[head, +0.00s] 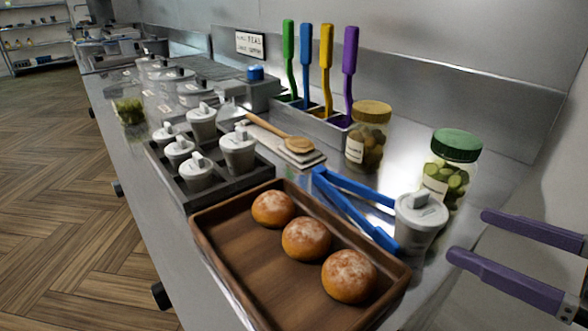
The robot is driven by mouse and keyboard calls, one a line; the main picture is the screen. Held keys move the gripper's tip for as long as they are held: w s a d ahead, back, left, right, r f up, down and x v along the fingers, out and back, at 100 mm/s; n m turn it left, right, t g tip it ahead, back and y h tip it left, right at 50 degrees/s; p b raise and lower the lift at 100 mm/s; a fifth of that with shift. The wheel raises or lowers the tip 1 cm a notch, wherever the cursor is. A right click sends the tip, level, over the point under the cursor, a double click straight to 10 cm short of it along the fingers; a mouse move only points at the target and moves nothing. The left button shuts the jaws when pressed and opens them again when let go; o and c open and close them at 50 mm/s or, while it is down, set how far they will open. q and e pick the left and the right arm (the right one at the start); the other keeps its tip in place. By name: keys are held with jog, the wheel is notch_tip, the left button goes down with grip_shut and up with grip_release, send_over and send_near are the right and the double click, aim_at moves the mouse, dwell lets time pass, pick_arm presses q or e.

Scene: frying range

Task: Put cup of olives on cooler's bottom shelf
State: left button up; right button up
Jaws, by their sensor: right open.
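A small clear cup with green contents (129,110) stands near the counter's left edge, far from my gripper. It may be the cup of olives, but the contents are too small to tell. My right gripper (468,235) is at the right edge with its two purple fingers spread apart and nothing between them. It is to the right of a grey lidded cup (420,218) and near a green-lidded jar of green slices (447,177). No cooler or cooler shelf shows. My left gripper is not in view.
A brown tray (235,260) of three buns fills the front of the counter. Blue tongs (345,205), a dark rack of lidded cups (165,172), a brown-lidded jar (367,140) and a holder with coloured-handled utensils (325,118) crowd it. The wooden floor (50,190) at left is clear.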

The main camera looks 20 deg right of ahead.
aim_at(431, 212)
jog(key=x, duration=0.3)
jog(key=shift+w+d, duration=0.15)
jog(key=shift+d, duration=0.05)
jog(key=shift+r+b+x, duration=0.1)
jog(key=shift+b+x, duration=0.15)
jog(key=shift+x, duration=1.2)
jog(key=shift+r+b+x, duration=0.15)
jog(key=shift+b+x, duration=0.05)
jog(key=shift+x, duration=1.25)
jog(key=shift+c, duration=0.2)
jog(key=c, duration=1.2)
